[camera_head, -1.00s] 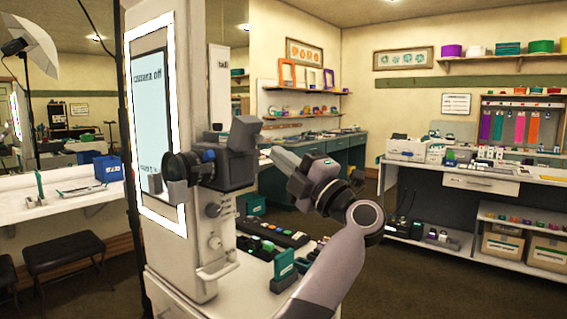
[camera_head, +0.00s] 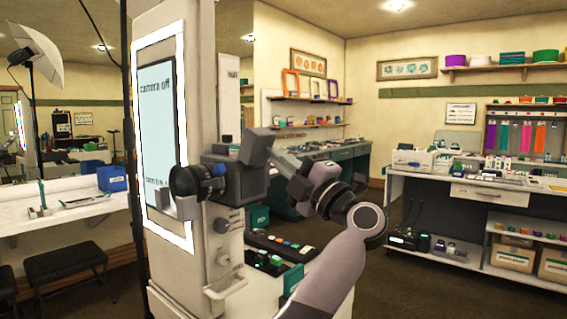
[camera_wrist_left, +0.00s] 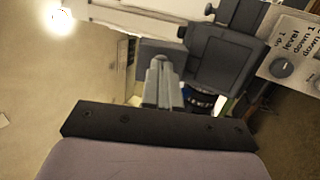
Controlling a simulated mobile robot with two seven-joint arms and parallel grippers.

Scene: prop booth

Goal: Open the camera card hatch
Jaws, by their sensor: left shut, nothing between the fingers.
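The dark grey camera (camera_head: 228,182) is mounted on the front of the white booth column, with its round lens at the left. It also shows in the left wrist view (camera_wrist_left: 185,62). A flat grey square panel (camera_wrist_left: 222,58) shows on its body there; I cannot tell for sure whether it is the card hatch or whether it is open. My left gripper (camera_head: 281,158) is at the camera's right side, very close to it; contact is unclear. Its fingers (camera_wrist_left: 160,65) are shut and empty, pointing toward the camera body. My right gripper is not in view.
The booth column (camera_head: 200,255) carries a bright-framed screen (camera_head: 160,128), a knob and a handle. Below it is a shelf with a dark strip of coloured buttons (camera_head: 280,245). A white counter (camera_head: 470,185) stands at the right. Floor between is clear.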

